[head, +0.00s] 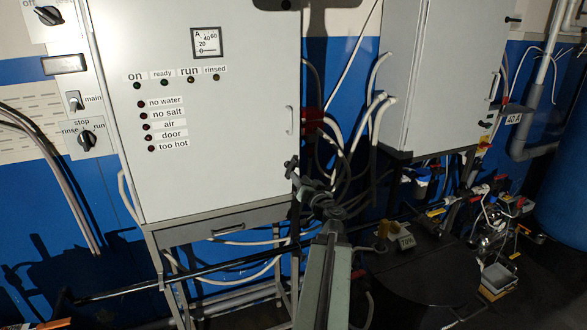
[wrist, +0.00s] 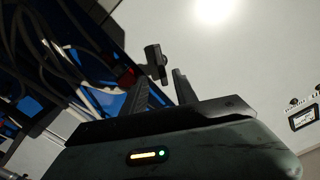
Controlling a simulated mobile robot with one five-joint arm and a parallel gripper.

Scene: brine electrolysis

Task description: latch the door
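The light grey cabinet door (head: 215,110) with lamps and a meter looks shut or nearly shut; I cannot tell whether it is flush. A dark latch (head: 291,165) sits low on its right edge, below the pale handle (head: 290,120). In the wrist view a dark latch (wrist: 155,62) stands out beside the pale door surface (wrist: 235,60). My gripper (head: 308,188) is close to the lower latch. In the wrist view my gripper (wrist: 162,88) has its two fingers apart, with nothing between them; the latch is just beyond the tips. Whether the latch is turned is unclear.
A second grey cabinet (head: 435,70) stands to the right. Hoses and cables (head: 340,140) hang between the cabinets, close behind my gripper. A drawer (head: 225,228) and metal frame are under the first cabinet. Pipes and fittings (head: 490,215) crowd the lower right.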

